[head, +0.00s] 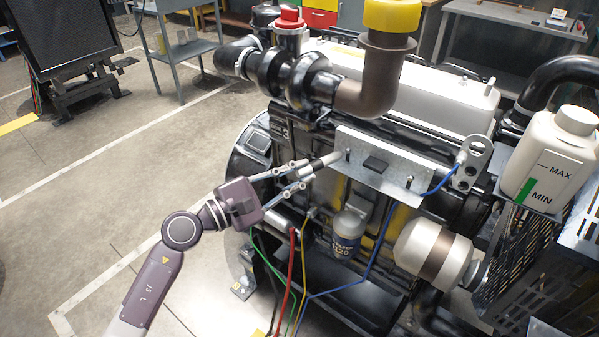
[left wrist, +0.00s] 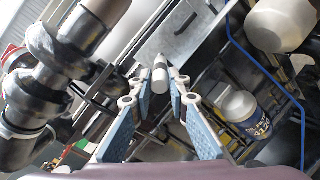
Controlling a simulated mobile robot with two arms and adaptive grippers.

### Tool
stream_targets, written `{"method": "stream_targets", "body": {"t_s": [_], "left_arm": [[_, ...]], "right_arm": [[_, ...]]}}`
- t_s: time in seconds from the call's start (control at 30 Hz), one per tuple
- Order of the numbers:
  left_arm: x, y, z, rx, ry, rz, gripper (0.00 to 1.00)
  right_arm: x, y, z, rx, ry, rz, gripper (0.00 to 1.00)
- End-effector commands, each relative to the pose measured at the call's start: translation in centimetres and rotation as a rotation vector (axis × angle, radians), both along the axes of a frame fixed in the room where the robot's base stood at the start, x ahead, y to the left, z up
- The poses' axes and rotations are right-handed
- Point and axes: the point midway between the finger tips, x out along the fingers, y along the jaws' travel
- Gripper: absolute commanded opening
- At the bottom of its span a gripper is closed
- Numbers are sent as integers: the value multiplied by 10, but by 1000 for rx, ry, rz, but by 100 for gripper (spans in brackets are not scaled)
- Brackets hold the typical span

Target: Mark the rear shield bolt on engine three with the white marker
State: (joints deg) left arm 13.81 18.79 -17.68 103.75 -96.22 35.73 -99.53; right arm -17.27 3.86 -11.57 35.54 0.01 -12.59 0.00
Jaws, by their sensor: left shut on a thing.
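My left gripper (head: 300,176) is shut on the white marker (head: 325,161), which has a dark band and points right, up toward the metal shield (head: 381,186). In the left wrist view the marker (left wrist: 160,76) stands out beyond the fingertips (left wrist: 158,103). The shield has a bolt at its left end (head: 348,155) and another at its right end (head: 410,183). The marker's tip is close to the left bolt; I cannot tell whether they touch. The engine (head: 420,107) fills the middle of the head view. My right gripper is not in view.
A blue-and-white oil filter (head: 348,233) sits below the shield. Coloured cables hang under the gripper, including a red one (head: 291,270). A dark elbow pipe with a yellow cap (head: 392,14) rises above. A coolant tank (head: 549,158) stands at right. The floor at left is open.

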Motion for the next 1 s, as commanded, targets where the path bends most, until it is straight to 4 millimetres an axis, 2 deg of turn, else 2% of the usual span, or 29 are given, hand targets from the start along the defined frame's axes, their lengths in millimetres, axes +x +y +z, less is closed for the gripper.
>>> {"method": "stream_targets", "body": {"t_s": [0.47,1.0], "left_arm": [[-11,8,-1,0,0,0,0],[-48,35,-1,1,0,1,0]], "right_arm": [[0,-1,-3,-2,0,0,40],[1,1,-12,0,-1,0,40]]}}
